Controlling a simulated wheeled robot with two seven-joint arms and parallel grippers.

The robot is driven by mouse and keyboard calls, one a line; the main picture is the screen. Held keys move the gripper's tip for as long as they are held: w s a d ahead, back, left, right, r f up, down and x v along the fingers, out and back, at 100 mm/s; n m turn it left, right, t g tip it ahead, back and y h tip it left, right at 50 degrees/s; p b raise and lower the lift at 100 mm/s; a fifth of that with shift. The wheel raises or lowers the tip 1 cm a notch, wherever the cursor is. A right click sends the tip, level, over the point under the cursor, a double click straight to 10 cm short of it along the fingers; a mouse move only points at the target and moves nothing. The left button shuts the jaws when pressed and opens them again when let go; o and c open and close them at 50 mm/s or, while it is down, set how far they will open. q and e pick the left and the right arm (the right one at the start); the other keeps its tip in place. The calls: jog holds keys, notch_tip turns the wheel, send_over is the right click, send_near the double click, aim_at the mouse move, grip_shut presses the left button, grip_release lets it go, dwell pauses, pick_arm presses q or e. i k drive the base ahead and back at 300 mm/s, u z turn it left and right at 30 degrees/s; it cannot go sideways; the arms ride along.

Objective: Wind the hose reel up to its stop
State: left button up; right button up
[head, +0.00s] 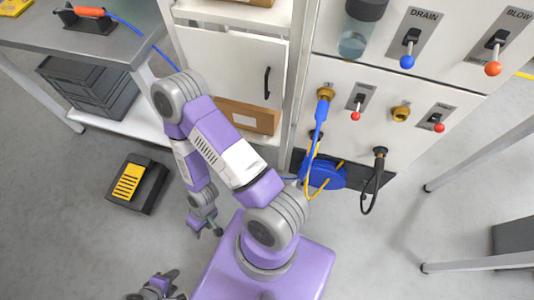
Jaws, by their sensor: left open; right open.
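A blue reel (326,176) sits low at the foot of the white panel, partly covered by a yellow line and my arm. A blue hose (143,38) runs from an orange-handled tool (90,11) in a black holder on the table and passes behind my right arm. My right gripper (207,226) is open and empty over the floor, left of my base and well away from the reel. My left gripper (164,286) is open, partly cut off by the bottom edge.
The panel (388,110) carries several levers and a black cable (374,182). A black and yellow pedal (136,183) lies on the floor at left. A grey crate (90,88) stands under the table.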

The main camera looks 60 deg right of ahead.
aim_at(320, 171)
jog(key=i, duration=0.95)
jog(key=z, duration=3.9)
